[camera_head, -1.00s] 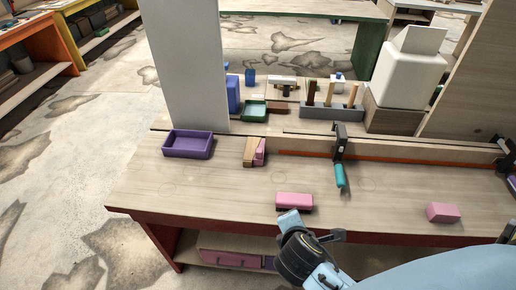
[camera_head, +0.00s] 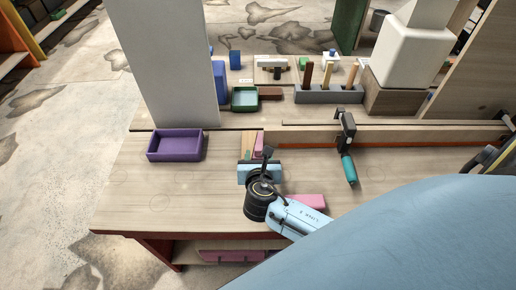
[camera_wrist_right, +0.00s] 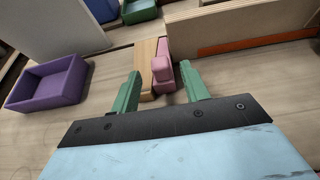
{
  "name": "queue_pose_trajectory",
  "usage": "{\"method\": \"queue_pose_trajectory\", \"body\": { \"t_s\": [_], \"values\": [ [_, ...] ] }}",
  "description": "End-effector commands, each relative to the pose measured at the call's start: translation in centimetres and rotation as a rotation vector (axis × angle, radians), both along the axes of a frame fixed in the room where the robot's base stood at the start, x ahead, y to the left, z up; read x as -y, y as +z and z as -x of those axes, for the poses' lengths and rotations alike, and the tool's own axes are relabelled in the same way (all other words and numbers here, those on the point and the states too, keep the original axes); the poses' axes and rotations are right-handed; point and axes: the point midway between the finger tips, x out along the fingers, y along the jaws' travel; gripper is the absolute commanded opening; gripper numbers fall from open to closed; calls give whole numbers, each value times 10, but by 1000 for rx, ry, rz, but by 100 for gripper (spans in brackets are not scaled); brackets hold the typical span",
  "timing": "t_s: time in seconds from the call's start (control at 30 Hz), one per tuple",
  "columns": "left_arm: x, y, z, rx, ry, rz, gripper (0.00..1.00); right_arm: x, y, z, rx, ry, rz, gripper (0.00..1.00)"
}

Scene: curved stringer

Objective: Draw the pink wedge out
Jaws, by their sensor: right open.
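The pink wedge (camera_wrist_right: 161,72) sits against a tan wooden piece (camera_wrist_right: 146,66) at the left end of the long wooden rail in the right wrist view. In the head view only the top of the pink wedge (camera_head: 258,143) shows above my right gripper (camera_head: 256,162). My right gripper, also in the right wrist view (camera_wrist_right: 161,90), is open. Its green fingers stand on either side of the near ends of the tan piece and the wedge, without visible contact. My left gripper is not in view.
A purple tray (camera_head: 175,146) lies to the left. A tall grey panel (camera_head: 165,65) stands behind it. The long rail (camera_head: 390,135) and a clamp with a teal handle (camera_head: 348,168) lie to the right. A pink block (camera_head: 309,201) is partly behind my arm. The front left of the table is clear.

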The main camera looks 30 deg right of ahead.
Motion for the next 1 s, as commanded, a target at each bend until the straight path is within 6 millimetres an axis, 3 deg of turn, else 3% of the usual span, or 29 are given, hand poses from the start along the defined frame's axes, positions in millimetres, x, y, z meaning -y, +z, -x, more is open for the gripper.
{"method": "queue_pose_trajectory", "body": {
  "t_s": [0.27, 0.67, 1.0],
  "values": [
    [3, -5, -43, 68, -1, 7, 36, 20, -16, -33, 1, 0, 0, 45],
    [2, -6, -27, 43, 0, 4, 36, 24, -19, -38, 1, 1, -1, 45],
    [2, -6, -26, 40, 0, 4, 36, 23, -19, -38, 0, 1, -2, 2]
  ]
}}
